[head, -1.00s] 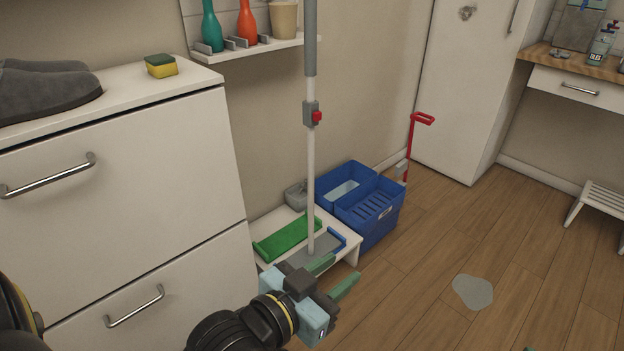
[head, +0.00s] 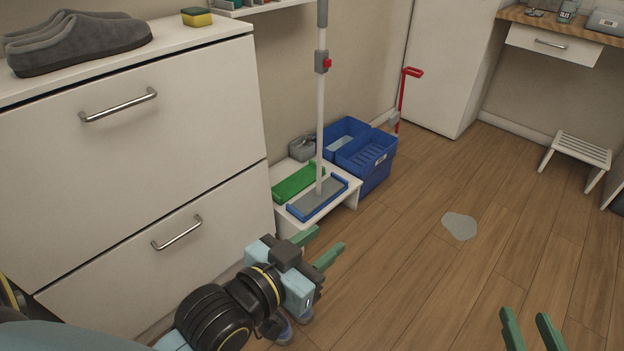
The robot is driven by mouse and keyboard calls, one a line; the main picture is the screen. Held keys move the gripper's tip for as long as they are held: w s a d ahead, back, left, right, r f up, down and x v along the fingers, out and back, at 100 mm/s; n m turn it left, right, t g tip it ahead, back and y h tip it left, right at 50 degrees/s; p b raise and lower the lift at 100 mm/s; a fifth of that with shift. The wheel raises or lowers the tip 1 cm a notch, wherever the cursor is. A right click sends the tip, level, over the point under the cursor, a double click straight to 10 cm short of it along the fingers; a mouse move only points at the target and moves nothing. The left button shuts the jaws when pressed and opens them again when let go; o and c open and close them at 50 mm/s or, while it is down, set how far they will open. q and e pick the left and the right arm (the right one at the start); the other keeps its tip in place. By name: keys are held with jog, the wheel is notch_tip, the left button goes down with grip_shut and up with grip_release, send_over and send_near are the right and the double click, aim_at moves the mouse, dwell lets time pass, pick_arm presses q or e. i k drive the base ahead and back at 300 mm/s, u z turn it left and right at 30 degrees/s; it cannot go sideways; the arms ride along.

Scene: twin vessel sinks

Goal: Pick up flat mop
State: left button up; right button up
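The flat mop (head: 320,120) stands upright, with a white and grey pole, a grey clamp with a red button, and a flat grey head with blue ends. Its head rests on a low white stand (head: 285,222) beside a green pad. My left gripper (head: 325,246) is open and empty, in front of the stand and apart from the mop. My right gripper (head: 528,325) is open at the bottom right edge, only its green fingertips showing, over the floor.
A blue bucket (head: 377,160) sits behind the stand, with a red-handled tool (head: 402,95) beside it. A white drawer cabinet (head: 130,140) with slippers (head: 82,42) and a sponge (head: 196,17) on top stands left. A puddle (head: 459,226) lies on open wooden floor.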

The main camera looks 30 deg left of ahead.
aim_at(313, 199)
jog(key=z, duration=0.35)
jog(key=i, duration=1.3)
jog(key=u, duration=0.7)
